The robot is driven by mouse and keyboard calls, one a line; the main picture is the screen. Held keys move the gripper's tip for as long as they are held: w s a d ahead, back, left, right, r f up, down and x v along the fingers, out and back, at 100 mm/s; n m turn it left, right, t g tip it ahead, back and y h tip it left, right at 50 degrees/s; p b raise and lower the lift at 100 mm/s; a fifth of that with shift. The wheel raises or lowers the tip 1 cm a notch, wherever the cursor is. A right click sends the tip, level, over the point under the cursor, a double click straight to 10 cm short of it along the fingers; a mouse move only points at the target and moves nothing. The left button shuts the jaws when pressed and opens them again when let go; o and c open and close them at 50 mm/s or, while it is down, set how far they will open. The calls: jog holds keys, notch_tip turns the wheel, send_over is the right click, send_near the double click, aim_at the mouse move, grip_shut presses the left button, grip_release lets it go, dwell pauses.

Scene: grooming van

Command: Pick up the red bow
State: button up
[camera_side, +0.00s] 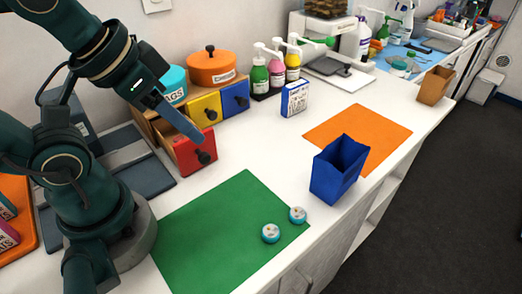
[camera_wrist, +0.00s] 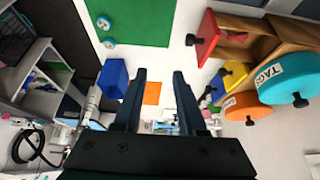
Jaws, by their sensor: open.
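The yellow drawer (camera_side: 206,109) and blue drawer (camera_side: 236,98) look closed. Orange (camera_side: 212,67) and teal tubs stand on top. A green mat (camera_side: 205,232) bears two small tins. A blue open bin (camera_side: 338,170) stands beside an orange mat (camera_side: 375,136). Pump bottles stand behind.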

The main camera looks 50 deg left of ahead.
jog(key=w+a+r+n+g, duration=0.2)
jog(key=w+a+n+g, duration=0.1)
jog(key=a+n, duration=0.4)
jog(key=w+a+r+n+g, duration=0.2)
jog(key=a+n+g, duration=0.1)
jog(key=a+n, duration=0.35)
jog(key=f, duration=1.3)
jog(key=shift+d+f, duration=0.1)
jog(key=shift+d, duration=0.3)
jog(key=shift+f, duration=2.9)
jog(key=shift+c, duration=0.2)
grip_shut()
